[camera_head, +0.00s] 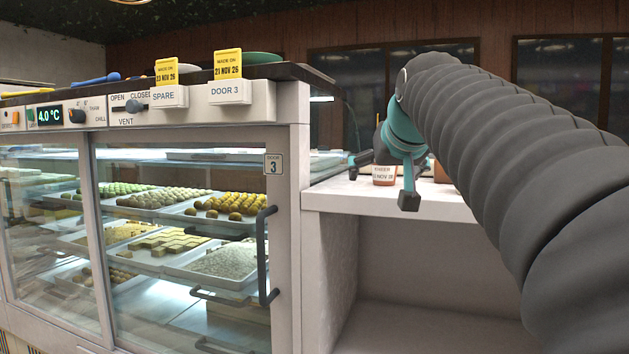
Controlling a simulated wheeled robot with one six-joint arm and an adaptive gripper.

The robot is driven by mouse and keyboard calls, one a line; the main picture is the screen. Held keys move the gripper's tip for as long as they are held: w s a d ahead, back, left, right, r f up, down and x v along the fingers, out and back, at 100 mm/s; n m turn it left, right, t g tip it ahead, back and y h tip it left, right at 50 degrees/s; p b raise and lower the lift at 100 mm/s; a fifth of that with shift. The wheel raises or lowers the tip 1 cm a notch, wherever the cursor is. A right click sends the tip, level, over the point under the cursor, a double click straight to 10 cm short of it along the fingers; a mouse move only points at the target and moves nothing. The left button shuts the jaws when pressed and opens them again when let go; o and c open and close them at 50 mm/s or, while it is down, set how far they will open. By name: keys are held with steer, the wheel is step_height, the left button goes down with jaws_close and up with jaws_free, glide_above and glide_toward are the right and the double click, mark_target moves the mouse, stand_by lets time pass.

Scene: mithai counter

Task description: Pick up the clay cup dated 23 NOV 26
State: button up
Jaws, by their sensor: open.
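A small reddish-brown clay cup (384,182) stands on the white side counter. Its pale label seems to read KHEER above a date ending in NOV 26; the day is too small to read surely. My gripper (381,185) is open, with one dark fingertip to the left of this cup and the other in front of it to the right. Whether the fingers touch it, I cannot tell. Part of another brown cup (440,172) shows to the right, mostly hidden behind my arm; its label is not visible.
A glass sweets case (285,200) with filled trays stands left of the counter (335,193); its dark handle (264,255) sticks out. Yellow date cards (228,64) stand on top. Below the counter is an empty open recess (430,270).

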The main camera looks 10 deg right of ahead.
mark_target(384, 172)
steer(key=w+d+r+t+h+b, duration=0.1)
steer(key=w+d+r, duration=0.1)
steer(key=r, duration=0.2)
steer(key=w+d+r+t, duration=0.1)
steer(key=w+d+r, duration=0.1)
steer(key=d+r, duration=0.1)
steer(key=shift+m, duration=0.3)
steer(key=x, duration=1.2)
steer(key=shift+w+d+f+b, duration=0.15)
steer(key=shift+w+f+b, duration=0.15)
steer(key=shift+b, duration=0.1)
steer(key=c, duration=1.3)
